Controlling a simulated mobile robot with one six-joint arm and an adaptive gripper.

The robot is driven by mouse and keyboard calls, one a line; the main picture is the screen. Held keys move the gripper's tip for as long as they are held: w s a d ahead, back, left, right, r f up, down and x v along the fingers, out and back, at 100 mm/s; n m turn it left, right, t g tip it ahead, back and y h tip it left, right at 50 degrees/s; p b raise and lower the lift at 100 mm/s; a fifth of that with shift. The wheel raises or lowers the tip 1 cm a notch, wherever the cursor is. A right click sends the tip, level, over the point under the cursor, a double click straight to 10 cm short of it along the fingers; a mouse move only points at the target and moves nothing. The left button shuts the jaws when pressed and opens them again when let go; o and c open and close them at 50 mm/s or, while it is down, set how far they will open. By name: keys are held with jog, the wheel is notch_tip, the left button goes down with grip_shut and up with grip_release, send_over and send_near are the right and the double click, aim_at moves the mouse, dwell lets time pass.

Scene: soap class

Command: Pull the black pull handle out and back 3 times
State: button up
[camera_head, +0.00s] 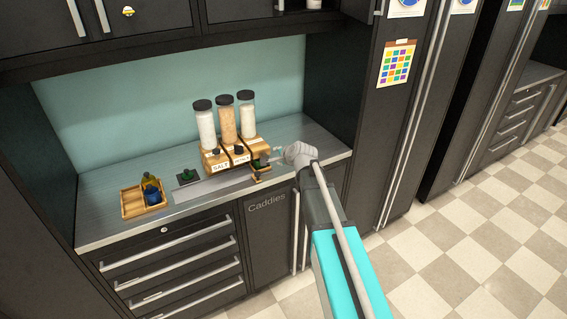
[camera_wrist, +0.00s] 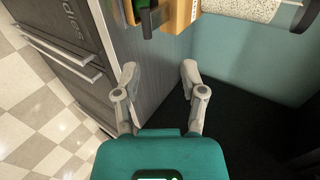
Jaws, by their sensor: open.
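Three clear dispensers with black lids (camera_head: 225,117) stand in a row on a wooden stand (camera_head: 224,163) on the counter. The stand's front carries labels, one reading "SALT". Small black pull handles (camera_head: 238,149) show on the wooden parts; which one the task means I cannot tell. Part of the wooden stand (camera_wrist: 180,18) and a white-filled dispenser (camera_wrist: 240,8) show beyond the fingertips, cut by the top edge.
A wooden tray (camera_head: 131,209) with small bottles stands at the counter's left. A dark square with a green item (camera_head: 189,175) lies between tray and stand. Drawers and a "Caddies" door (camera_head: 268,240) are below. A teal wall (camera_head: 170,100) is behind, a tall dark cabinet at right.

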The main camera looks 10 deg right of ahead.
aim_at(267, 156)
jog(key=b+x, duration=0.7)
jog(key=x, duration=0.5)
jog(key=shift+w+f, duration=0.2)
jog(key=shift+w, duration=0.1)
jog(key=s+f+p+v, duration=0.1)
jog(key=p+v, duration=0.6)
jog(key=v, duration=0.8)
jog(key=shift+s+d+f, duration=0.15)
jog(key=shift+s+f, duration=0.1)
jog(key=shift+f, duration=0.1)
